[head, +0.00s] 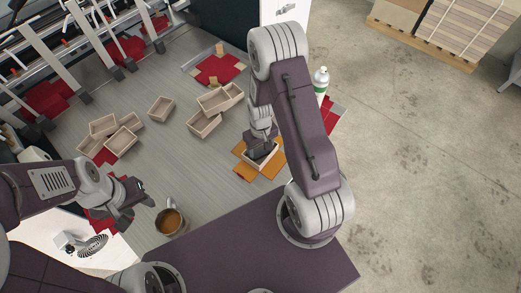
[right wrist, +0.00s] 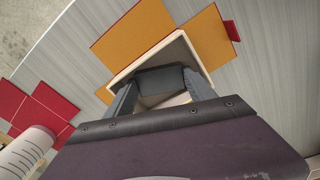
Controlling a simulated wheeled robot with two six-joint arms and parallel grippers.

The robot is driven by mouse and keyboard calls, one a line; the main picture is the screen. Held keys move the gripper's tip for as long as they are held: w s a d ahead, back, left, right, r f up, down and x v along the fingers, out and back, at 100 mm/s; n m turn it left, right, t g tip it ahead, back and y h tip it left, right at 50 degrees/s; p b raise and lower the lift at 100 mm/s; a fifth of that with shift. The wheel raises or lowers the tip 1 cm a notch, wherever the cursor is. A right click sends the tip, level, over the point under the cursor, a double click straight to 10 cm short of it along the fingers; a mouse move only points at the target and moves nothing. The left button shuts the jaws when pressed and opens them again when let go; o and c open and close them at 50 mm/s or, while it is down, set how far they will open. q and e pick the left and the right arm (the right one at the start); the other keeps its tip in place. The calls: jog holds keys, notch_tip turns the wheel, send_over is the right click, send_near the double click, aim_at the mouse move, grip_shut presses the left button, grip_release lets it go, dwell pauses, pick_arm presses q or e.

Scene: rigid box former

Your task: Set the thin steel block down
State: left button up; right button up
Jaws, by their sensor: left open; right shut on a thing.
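My right gripper (head: 259,148) points down into a small open wooden-looking box (head: 273,157), which sits on an orange cross-shaped sheet (head: 247,172). In the right wrist view, the gripper (right wrist: 162,92) is shut on a dark grey slab, the thin steel block (right wrist: 158,78), inside the box's walls (right wrist: 186,48). The orange sheet (right wrist: 128,32) spreads flat around the box. Whether the block touches the box floor is hidden. My left gripper (head: 138,191) is open and empty, off to the left above the table.
Several open boxes (head: 206,123) stand on the grey table (head: 172,183). Red sheets (head: 216,69) lie further back. A brown pot (head: 170,220) stands near the left gripper. A white-and-green bottle (head: 321,80) stands behind my right arm.

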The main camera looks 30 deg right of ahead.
jog(key=o, duration=1.4)
jog(key=shift+c, duration=0.2)
